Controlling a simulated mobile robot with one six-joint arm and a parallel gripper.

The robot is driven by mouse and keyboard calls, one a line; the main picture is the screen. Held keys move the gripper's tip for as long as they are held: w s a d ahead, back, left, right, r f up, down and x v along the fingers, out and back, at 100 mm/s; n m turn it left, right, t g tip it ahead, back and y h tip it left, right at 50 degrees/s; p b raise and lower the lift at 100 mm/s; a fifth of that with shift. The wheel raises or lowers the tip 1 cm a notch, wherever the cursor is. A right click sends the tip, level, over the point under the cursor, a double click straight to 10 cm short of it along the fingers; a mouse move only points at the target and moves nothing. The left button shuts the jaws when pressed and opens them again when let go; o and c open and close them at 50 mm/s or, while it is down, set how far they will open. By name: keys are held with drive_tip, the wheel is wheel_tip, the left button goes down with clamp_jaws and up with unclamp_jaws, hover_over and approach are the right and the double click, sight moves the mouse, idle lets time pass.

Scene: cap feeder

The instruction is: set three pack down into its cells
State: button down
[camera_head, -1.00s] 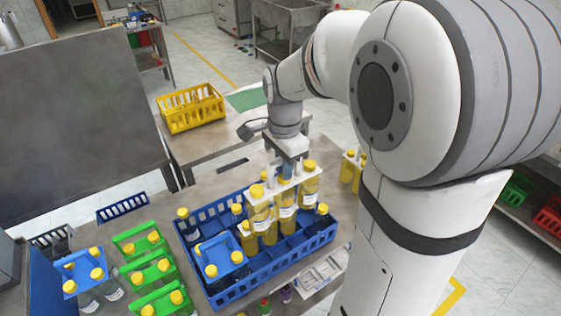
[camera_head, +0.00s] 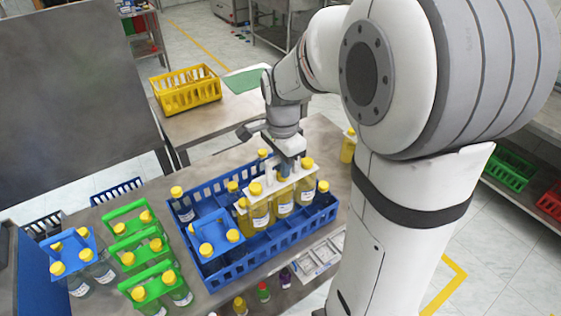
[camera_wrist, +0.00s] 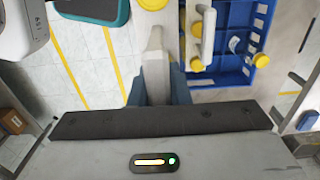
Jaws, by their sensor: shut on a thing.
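My gripper (camera_head: 285,165) is shut on the handle of a white carrier (camera_head: 272,188) that holds a row of yellow bottles (camera_head: 260,212) with yellow caps. In the wrist view my fingers (camera_wrist: 158,88) close on the white handle (camera_wrist: 155,62). The pack is upright, over the right part of the blue crate (camera_head: 268,264), with its lower ends at about the height of the crate's cells. I cannot tell whether the bottles touch the crate floor. The crate also shows at the right of the wrist view (camera_wrist: 232,74).
A blue carrier (camera_head: 216,229) with capped bottles stands in the crate's left front, and a lone bottle (camera_head: 182,205) in its back left. Green carriers (camera_head: 130,237) and another blue carrier (camera_head: 68,250) stand left of the crate. A yellow crate (camera_head: 186,92) sits on the table behind.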

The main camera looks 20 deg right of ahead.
sight(282, 179)
drive_tip(key=shift+f+b, duration=4.55)
drive_tip(key=shift+f, duration=1.75)
drive_tip(key=shift+f+b, duration=0.4)
drive_tip(key=shift+f, duration=0.2)
drive_tip(key=c, duration=1.3)
unclamp_jaws()
wheel_tip(282, 179, up, 8)
drive_tip(key=shift+f, duration=0.1)
drive_tip(key=shift+s, duration=0.1)
